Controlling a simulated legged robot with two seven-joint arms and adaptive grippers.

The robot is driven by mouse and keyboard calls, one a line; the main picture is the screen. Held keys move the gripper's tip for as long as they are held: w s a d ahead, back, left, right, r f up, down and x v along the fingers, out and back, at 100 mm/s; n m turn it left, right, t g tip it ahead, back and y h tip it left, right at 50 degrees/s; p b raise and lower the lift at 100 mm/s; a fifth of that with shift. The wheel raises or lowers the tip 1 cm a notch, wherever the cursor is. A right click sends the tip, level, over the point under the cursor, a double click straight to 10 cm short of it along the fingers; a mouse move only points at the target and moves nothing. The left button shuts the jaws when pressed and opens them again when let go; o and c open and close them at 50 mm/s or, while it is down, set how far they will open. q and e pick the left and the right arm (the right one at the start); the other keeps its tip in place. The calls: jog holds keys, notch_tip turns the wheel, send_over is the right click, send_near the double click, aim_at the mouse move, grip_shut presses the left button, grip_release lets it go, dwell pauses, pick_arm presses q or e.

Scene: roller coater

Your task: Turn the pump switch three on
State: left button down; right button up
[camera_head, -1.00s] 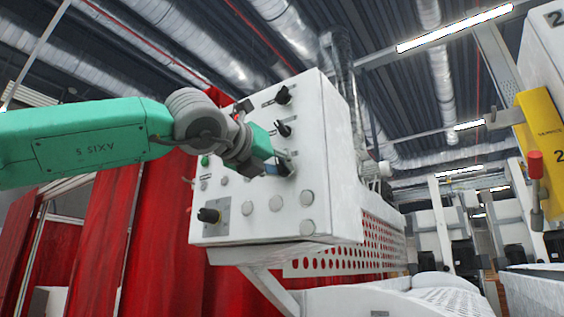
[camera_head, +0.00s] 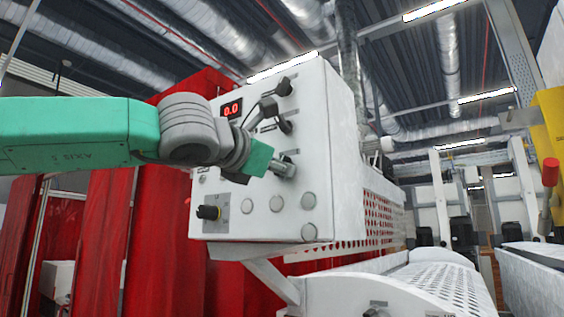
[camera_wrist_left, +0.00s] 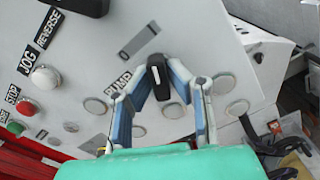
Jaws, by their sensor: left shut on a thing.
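A white control box (camera_head: 255,235) carries a column of black rotary switches on the right side of its face. The upper switch (camera_head: 284,87) and the middle switch (camera_head: 285,125) show in the head view. The lowest switch is largely hidden by my left gripper (camera_head: 284,166). In the left wrist view, the black pump switch (camera_wrist_left: 158,82) sits between the two fingers of my left gripper (camera_wrist_left: 160,72), beside a "PUMP" label. The fingers are closed on its sides. My right gripper is not in view.
A red "0.0" display (camera_head: 231,109) and a lower-left black dial (camera_head: 208,212) are on the box. Round blank caps (camera_head: 308,201) lie below the gripper. A red stop button (camera_wrist_left: 27,107) is at left in the wrist view. A red curtain (camera_head: 100,240) hangs behind.

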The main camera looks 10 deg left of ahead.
pick_arm(q)
jog(key=shift+f+m, duration=0.2)
jog(key=shift+m, duration=0.1)
jog(key=c, duration=1.5)
grip_release()
jog(key=shift+c, duration=0.2)
jog(key=shift+r, duration=0.1)
jog(key=shift+s+a, duration=0.15)
jog(key=shift+s, duration=0.05)
jog(key=v, duration=1.1)
jog(key=shift+s+a, duration=0.15)
jog(key=shift+a, duration=0.1)
jog(key=shift+d, duration=0.2)
